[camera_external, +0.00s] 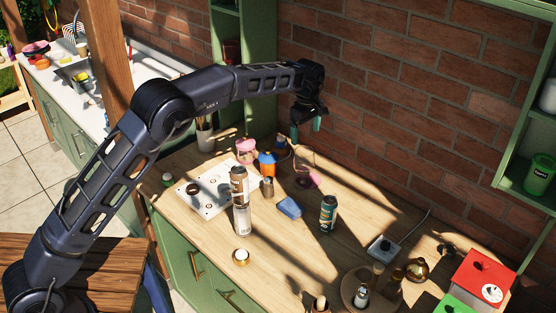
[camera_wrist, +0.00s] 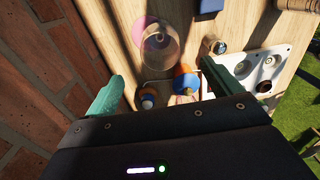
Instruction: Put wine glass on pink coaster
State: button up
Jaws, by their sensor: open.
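The clear wine glass (camera_external: 303,168) stands upright on the counter near the brick wall. It also shows in the wrist view (camera_wrist: 172,50), seen from above as a round bowl. The pink coaster (camera_external: 315,178) lies at the glass's right side; in the wrist view the coaster (camera_wrist: 143,23) shows partly behind the glass's rim. I cannot tell whether the glass's foot touches it. My gripper (camera_external: 305,127) is open and empty, above the back of the counter and apart from the glass. In the wrist view its teal fingers (camera_wrist: 162,87) are spread, with the glass beyond them.
An orange and blue container (camera_external: 267,163) and a small blue-topped item (camera_external: 282,146) stand left of the glass, below my gripper. The brick wall (camera_external: 370,130) is close behind.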

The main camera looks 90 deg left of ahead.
jog(key=s+d+r+m+t, duration=0.1)
jog(key=s+d+r+m, duration=0.3)
jog(key=d+r, duration=0.55)
jog(key=s+d+r+m, duration=0.4)
jog(key=d+r, duration=0.1)
jog(key=d, duration=1)
jog(key=s+d+r+m+t, duration=0.1)
jog(key=s+d+r+m, duration=0.3)
jog(key=d+r, duration=0.55)
jog(key=s+d+f+m+t, duration=0.15)
jog(key=s+d+m, duration=0.55)
jog(key=s+d, duration=1)
jog(key=s+d+f+m, duration=0.4)
jog(key=s+d, duration=0.1)
jog(key=s, duration=0.3)
jog(key=s+d+f+m+t, duration=0.1)
jog(key=s+d+f+m, duration=0.3)
jog(key=s, duration=0.3)
jog(key=shift+s+d+f, duration=0.35)
jog(key=shift+d+f, duration=0.15)
